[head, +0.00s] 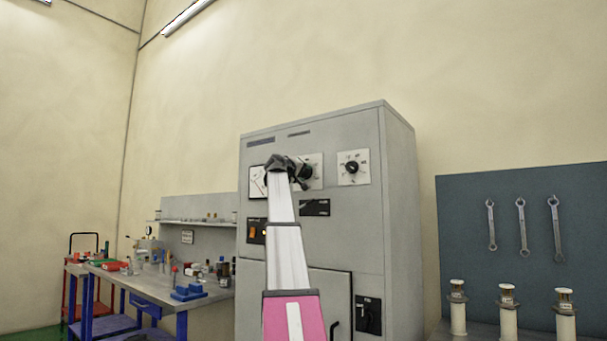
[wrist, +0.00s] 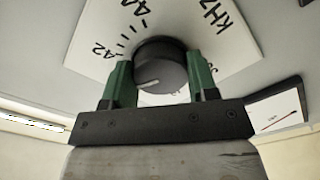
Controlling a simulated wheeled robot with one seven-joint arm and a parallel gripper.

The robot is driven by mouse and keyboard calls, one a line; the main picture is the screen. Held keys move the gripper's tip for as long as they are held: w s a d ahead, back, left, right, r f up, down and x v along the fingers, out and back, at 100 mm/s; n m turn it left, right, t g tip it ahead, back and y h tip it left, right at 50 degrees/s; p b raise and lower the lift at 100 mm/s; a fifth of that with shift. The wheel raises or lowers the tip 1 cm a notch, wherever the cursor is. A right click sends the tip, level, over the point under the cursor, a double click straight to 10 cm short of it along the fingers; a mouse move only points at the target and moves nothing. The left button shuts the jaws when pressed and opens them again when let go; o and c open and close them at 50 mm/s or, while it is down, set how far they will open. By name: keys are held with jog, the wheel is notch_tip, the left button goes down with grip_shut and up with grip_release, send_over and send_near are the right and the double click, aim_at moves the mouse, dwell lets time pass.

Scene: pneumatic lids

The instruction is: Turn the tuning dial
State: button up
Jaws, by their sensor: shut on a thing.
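The tuning dial is a round dark knob (wrist: 158,62) on a white scale plate marked kHz (wrist: 222,30) in the wrist view. Its white pointer line lies toward the lower left of that picture. My gripper (wrist: 160,68) has a green-padded finger on each side of the knob and is shut on it. In the head view, my gripper (head: 288,165) is at the upper front of the grey cabinet (head: 345,240), partly hiding the dial, whose white plate (head: 317,160) shows to the right.
A second dial (head: 352,168) on a white plate is to the right. A meter (head: 257,182) is left of my gripper and shows in the wrist view (wrist: 275,115). An orange switch (head: 252,231) and a dark panel (head: 314,208) are lower. A workbench (head: 150,285) stands left.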

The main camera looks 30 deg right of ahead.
jog(key=m, duration=0.5)
jog(key=shift+f+m, duration=0.1)
jog(key=shift+m, duration=0.2)
dwell(0.4)
jog(key=o, duration=0.9)
jog(key=v, duration=1)
jog(key=shift+s+a, duration=0.1)
jog(key=shift+a, duration=0.3)
